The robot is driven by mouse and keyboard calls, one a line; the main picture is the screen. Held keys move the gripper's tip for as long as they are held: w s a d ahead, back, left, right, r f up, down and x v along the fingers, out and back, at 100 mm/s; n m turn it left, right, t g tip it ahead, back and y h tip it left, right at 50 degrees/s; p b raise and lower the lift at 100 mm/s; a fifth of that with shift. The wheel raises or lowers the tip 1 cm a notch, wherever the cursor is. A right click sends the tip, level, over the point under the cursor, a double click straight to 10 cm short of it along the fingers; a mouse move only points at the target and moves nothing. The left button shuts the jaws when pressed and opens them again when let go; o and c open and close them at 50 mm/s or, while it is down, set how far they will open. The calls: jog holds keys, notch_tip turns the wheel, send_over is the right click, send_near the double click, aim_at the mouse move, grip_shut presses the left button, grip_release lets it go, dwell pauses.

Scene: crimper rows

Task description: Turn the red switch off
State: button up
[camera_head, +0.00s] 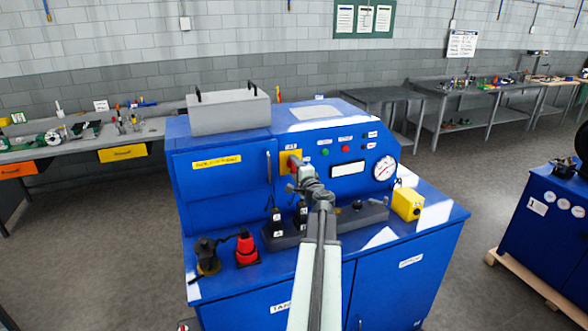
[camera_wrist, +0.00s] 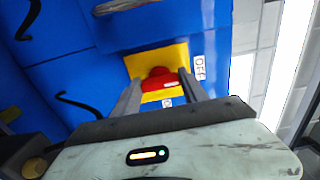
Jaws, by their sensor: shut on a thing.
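The red switch (camera_wrist: 157,77) sits on a yellow plate (camera_wrist: 140,62) on the front of the blue machine. In the wrist view it lies between the two fingers of my gripper (camera_wrist: 160,84), which is shut on it. A white label reading OFF (camera_wrist: 199,68) is right of the plate, and a small label (camera_wrist: 167,103), perhaps ON, is on the near side. In the head view the yellow plate (camera_head: 286,168) shows behind my gripper (camera_head: 296,166), which hides much of the switch. I cannot tell which label the switch points to.
The blue machine (camera_head: 225,190) carries a round gauge (camera_head: 385,168), small green and red buttons, and a grey box (camera_head: 229,112) on top. On its ledge are a red-and-black item (camera_head: 246,249), dark tools and a yellow box (camera_head: 407,204). My arm crosses above the ledge.

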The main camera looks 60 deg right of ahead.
dwell(0.4)
jog(key=o, duration=1.4)
jog(key=shift+w, duration=0.1)
jog(key=v, duration=0.7)
jog(key=shift+s+a, duration=0.2)
jog(key=shift+s, duration=0.15)
